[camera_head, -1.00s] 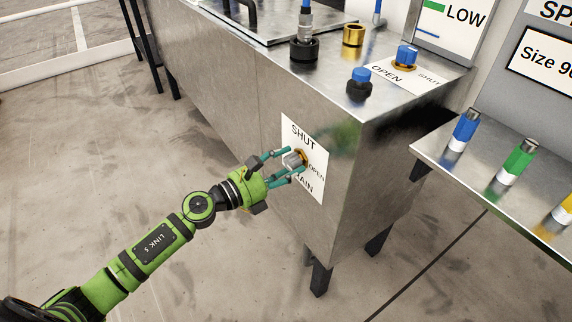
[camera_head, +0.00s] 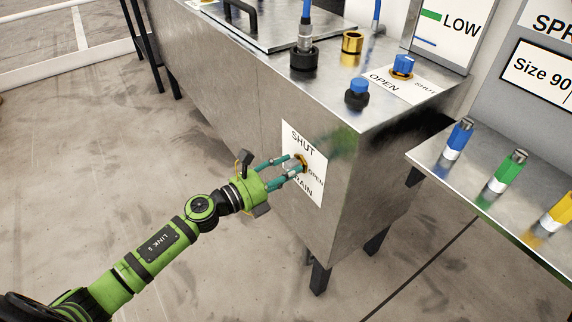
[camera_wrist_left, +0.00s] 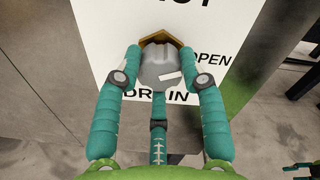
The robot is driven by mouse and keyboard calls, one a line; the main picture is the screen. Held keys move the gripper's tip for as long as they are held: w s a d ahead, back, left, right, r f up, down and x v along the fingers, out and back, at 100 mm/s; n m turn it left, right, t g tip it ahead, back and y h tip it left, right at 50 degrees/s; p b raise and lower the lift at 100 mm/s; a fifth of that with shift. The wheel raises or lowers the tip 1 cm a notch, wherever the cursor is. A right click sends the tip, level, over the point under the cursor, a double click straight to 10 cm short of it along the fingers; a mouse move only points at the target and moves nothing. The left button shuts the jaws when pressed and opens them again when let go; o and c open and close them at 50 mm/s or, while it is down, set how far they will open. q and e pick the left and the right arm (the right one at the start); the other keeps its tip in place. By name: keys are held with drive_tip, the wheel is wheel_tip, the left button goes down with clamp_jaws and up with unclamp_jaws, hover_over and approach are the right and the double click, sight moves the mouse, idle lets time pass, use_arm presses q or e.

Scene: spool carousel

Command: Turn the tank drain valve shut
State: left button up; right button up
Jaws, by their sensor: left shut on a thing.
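The drain valve's grey knob (camera_wrist_left: 157,66) sits on a brass hex base (camera_wrist_left: 160,37) in the tank's front face. A white label (camera_head: 310,150) around it reads SHUT above, OPEN at the right and DRAIN below. My left gripper (camera_head: 297,164) reaches it from the front. In the left wrist view its teal fingers (camera_wrist_left: 162,75) close on the knob from both sides, with a third finger below. The white mark on the knob points right, a little below the word OPEN. In the head view the fingers mostly hide the knob.
The metal tank (camera_head: 250,100) carries a blue-capped valve (camera_head: 402,66) with its own OPEN/SHUT label and a blue-topped black fitting (camera_head: 357,94). A shelf (camera_head: 470,195) at the right holds coloured cylinders. Teal parts (camera_wrist_left: 303,166), perhaps my right gripper, show at the left wrist view's edge.

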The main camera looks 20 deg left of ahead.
use_arm(q)
drive_tip(key=shift+r+n+p, duration=0.15)
drive_tip(key=shift+n+p, duration=0.15)
drive_tip(key=shift+n, duration=0.6)
drive_tip(key=n+p, duration=0.3)
drive_tip(key=shift+n, duration=0.3)
drive_tip(key=n+p, duration=0.2)
drive_tip(key=n, duration=0.2)
drive_tip(key=shift+g, duration=0.3)
drive_tip(key=shift+n+p, duration=0.95)
drive_tip(key=shift+n, duration=0.65)
use_arm(e)
drive_tip(key=shift+w+d+f+n+t, duration=0.1)
drive_tip(key=shift+w+d+f+t, duration=0.15)
drive_tip(key=shift+f+t, duration=0.35)
drive_tip(key=shift+w+d+f+n+t, duration=0.1)
drive_tip(key=shift+w+d+f+t, duration=0.1)
drive_tip(key=shift+d+f+t, duration=0.3)
drive_tip(key=shift+w+d+f+n+t, duration=0.1)
drive_tip(key=shift+w+d+f+t, duration=0.1)
drive_tip(key=shift+f+t, duration=0.4)
use_arm(q)
drive_tip(key=shift+d, duration=0.1)
use_arm(e)
drive_tip(key=shift+s, duration=0.2)
use_arm(q)
drive_tip(key=o, duration=1.2)
drive_tip(key=shift+c, duration=0.2)
use_arm(e)
drive_tip(key=shift+s+f, duration=0.1)
